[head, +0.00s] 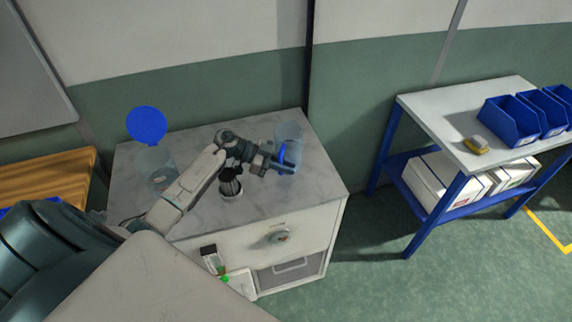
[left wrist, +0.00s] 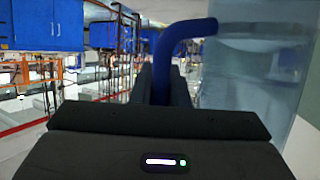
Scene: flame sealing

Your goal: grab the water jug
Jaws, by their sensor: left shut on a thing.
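The water jug (head: 289,133) is clear with a blue handle and stands at the back right of the marble-topped cabinet. My left gripper (head: 281,164) reaches it from the left and is shut on its blue handle. In the left wrist view the handle (left wrist: 183,40) runs down between the dark fingers (left wrist: 163,85), and the clear jug wall (left wrist: 255,70) fills the right side. I cannot tell whether the jug's base touches the cabinet top. My right gripper is not in view.
A clear container (head: 155,168) with a round blue lid (head: 147,125) stands at the left of the cabinet top (head: 262,205). A dark brush-like item (head: 230,184) on a white base stands below my left forearm. A blue-legged table (head: 450,105) with blue bins (head: 510,120) is at right.

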